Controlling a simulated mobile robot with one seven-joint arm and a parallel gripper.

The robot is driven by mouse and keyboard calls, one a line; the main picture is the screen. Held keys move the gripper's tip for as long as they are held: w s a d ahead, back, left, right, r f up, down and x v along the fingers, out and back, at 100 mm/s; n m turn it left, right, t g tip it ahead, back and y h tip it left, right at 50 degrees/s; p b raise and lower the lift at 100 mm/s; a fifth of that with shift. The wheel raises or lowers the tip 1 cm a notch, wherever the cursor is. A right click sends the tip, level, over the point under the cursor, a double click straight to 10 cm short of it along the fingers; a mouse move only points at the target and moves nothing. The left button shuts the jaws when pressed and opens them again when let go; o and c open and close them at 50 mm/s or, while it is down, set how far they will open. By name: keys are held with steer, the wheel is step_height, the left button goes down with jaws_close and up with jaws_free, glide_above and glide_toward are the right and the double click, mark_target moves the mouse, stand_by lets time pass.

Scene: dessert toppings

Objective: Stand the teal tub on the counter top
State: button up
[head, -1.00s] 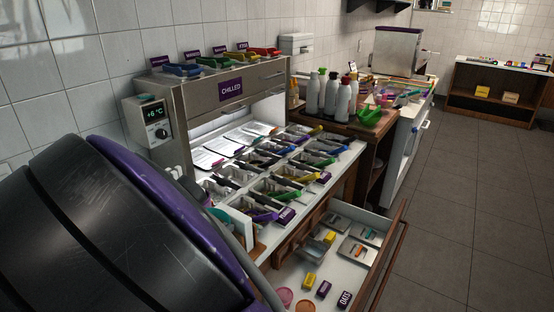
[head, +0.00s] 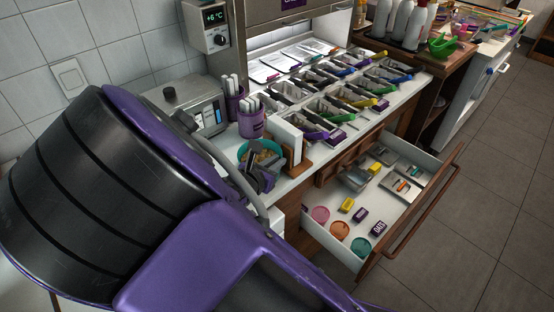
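A small round teal tub (head: 361,246) sits in the open drawer (head: 398,238), at its near end. It is seen from above, beside an orange tub (head: 339,230) and a pink tub (head: 320,214). The white counter top (head: 292,186) is above the drawer, to its left. My purple and black arm fills the lower left of the view.
The drawer also holds small yellow and purple boxes and metal trays (head: 402,184). On the counter are a teal bowl (head: 244,149), purple cups of white utensils (head: 250,123), an upright white board (head: 287,142), and several topping bins with scoops. Little counter space is bare.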

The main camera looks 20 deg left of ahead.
steer(key=shift+o, duration=1.3)
steer(key=shift+r, duration=0.1)
steer(key=v, duration=1.2)
steer(key=shift+p, duration=0.4)
